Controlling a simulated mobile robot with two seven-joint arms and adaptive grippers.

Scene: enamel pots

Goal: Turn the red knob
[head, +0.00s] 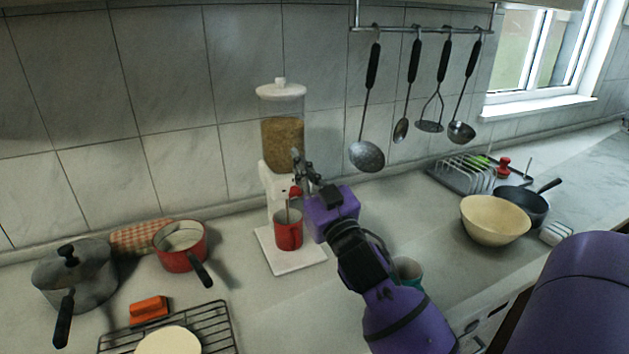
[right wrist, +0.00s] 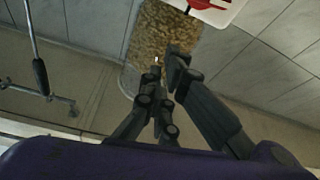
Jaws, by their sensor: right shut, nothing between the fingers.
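The red knob (head: 295,192) sits on the front of a white dispenser (head: 271,185) with a clear grain-filled container (head: 283,143). A red mug (head: 288,232) stands on the dispenser's base, below the knob. My right gripper (head: 297,160) is shut and empty, in front of the lower container and just above the knob. I cannot tell whether it touches anything. In the right wrist view its fingers (right wrist: 171,62) come together before the grain container (right wrist: 150,42). A red patch (right wrist: 208,4) on white shows at the top edge there, perhaps the knob. My left gripper is out of view.
A red saucepan (head: 180,248), a grey lidded pot (head: 75,276) and a wire rack (head: 218,318) stand at left. Utensils (head: 366,155) hang on the wall. A cream bowl (head: 494,222) and dark pan (head: 528,208) stand at right. A teal-rimmed cup (head: 408,268) is partly behind my arm.

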